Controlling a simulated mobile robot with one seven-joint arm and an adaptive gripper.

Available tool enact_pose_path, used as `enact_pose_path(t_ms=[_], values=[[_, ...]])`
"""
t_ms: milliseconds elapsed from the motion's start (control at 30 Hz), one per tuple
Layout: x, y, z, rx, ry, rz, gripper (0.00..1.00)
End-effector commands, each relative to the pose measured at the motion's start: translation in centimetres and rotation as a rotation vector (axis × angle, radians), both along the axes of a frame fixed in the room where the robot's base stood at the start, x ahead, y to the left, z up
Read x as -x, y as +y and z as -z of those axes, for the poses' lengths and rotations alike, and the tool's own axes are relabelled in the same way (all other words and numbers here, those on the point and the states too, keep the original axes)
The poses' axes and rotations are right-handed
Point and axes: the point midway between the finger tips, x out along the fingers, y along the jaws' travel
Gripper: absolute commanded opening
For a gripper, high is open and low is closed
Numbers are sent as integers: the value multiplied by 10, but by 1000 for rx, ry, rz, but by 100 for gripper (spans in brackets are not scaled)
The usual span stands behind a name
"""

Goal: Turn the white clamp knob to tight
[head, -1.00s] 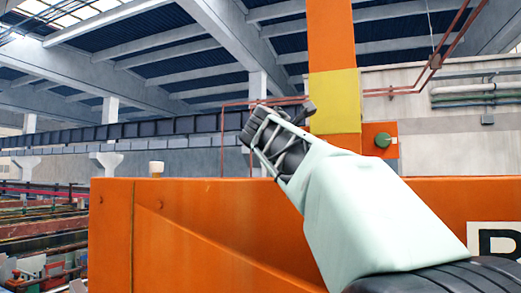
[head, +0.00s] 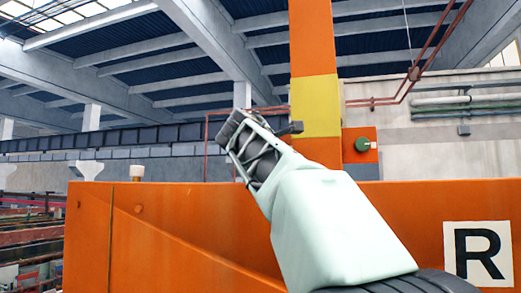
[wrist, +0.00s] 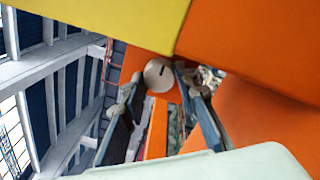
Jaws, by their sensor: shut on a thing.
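The white clamp knob (wrist: 159,74) is a round, off-white disc with a short dark line on its face, in front of an orange surface in the wrist view. My gripper (wrist: 157,81) has one finger on each side of the knob, the tips against its rim, and is shut on it. In the head view my arm reaches toward the orange post with the yellow band. My gripper hides the knob there.
The orange post with its yellow band (head: 315,106) stands close to my gripper. A green knob (head: 362,145) sits on an orange box right of it. A small white cylinder (head: 137,173) stands on the orange beam (head: 170,205) at left. A sign (head: 477,254) reads R.

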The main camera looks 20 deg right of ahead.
Motion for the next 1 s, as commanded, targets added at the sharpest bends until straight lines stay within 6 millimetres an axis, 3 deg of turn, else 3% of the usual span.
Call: enact_pose_path(t_ms=[233, 267, 333, 800, 1000], values=[[0, 0, 0, 1, 1, -1, 3], [0, 0, 0, 1, 0, -1, 30], [0, 0, 0, 2, 1, -1, 35], [0, 0, 0, 8, 5, -1, 35], [0, 0, -2, 92, 61, -1, 35]])
